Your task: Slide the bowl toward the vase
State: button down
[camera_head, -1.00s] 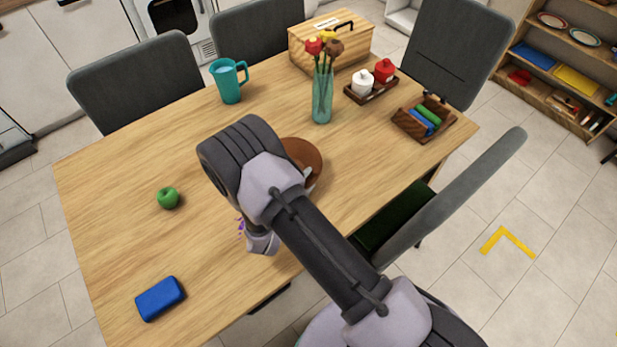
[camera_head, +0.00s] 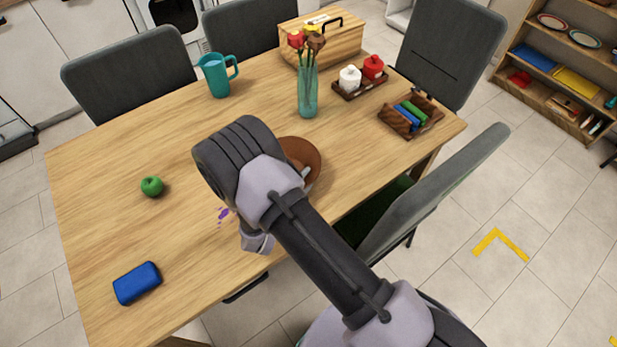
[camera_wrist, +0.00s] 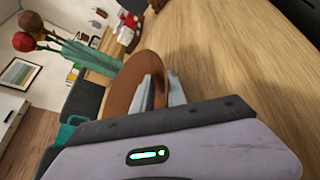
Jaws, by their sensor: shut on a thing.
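The brown bowl (camera_head: 304,151) is on the table, partly hidden behind my arm in the head view. The teal glass vase (camera_head: 308,94), with red, yellow and brown flowers, stands upright just beyond the bowl, apart from it. My gripper (camera_wrist: 163,88) is shut on the bowl's rim, with a finger on each side of the wall (camera_wrist: 125,88). In the head view, my arm hides most of the gripper. The vase also shows in the wrist view (camera_wrist: 88,57), at upper left.
A tray with white and red jars (camera_head: 360,88) and a wooden holder (camera_head: 411,116) stand right of the vase. A wooden box (camera_head: 322,46) is behind it. A teal pitcher (camera_head: 217,76), green apple (camera_head: 152,186) and blue case (camera_head: 137,283) are further left.

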jog(key=shift+s+d, duration=0.1)
jog(key=c, duration=1.3)
grip_release()
jog(key=shift+o, duration=0.2)
jog(key=p+v, duration=0.4)
jog(key=v, duration=1.3)
jog(key=shift+r, duration=0.15)
